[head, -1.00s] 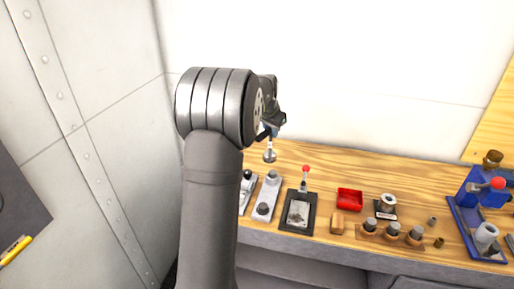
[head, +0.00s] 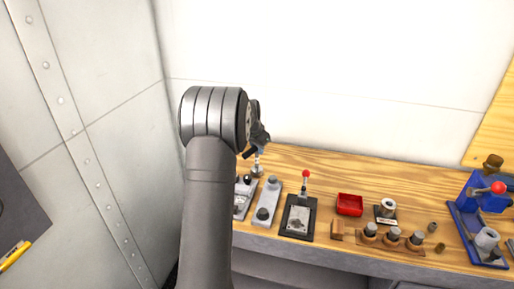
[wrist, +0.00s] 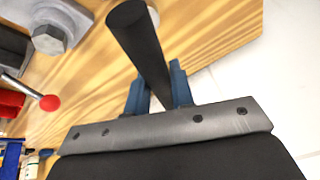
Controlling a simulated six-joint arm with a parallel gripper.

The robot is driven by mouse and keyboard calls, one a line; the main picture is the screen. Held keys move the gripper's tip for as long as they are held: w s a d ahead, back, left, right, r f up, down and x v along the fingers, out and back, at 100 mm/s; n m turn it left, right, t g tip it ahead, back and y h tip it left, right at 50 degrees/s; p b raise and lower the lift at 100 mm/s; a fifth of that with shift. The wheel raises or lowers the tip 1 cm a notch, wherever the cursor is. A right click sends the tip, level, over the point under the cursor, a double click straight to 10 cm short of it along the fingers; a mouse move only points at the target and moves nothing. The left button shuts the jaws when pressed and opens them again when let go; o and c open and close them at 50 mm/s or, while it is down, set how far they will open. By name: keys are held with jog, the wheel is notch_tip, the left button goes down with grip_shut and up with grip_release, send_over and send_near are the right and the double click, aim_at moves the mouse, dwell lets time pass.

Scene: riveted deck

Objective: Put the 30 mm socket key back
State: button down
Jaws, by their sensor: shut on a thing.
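My gripper (head: 259,151) is above the back left of the wooden bench, partly hidden behind my arm. In the wrist view my gripper (wrist: 158,88) has its blue fingers closed around a dark, round bar, which I take to be the socket key (wrist: 137,45). In the head view the key (head: 257,171) shows as a short silvery piece hanging below the fingers, its lower end near the bench top. Whether it touches the bench cannot be told. No size marking can be read.
Right of the key are a grey plate with bolt heads (head: 267,202), a black plate with a red-knobbed lever (head: 297,219), a red tray (head: 349,204), a wooden block with several sockets (head: 381,240) and a blue device (head: 466,222). The wall stands behind.

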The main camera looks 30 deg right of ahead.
jog(key=shift+f, duration=0.1)
jog(key=c, duration=1.3)
grip_release()
jog(key=shift+o, duration=0.2)
jog(key=v, duration=1.2)
jog(key=x, duration=1.1)
jog(key=shift+w+d+f, duration=0.1)
jog(key=shift+f, duration=0.2)
jog(key=shift+w+d+r, duration=0.1)
jog(key=shift+w+r, duration=0.05)
jog(key=shift+r, duration=1.55)
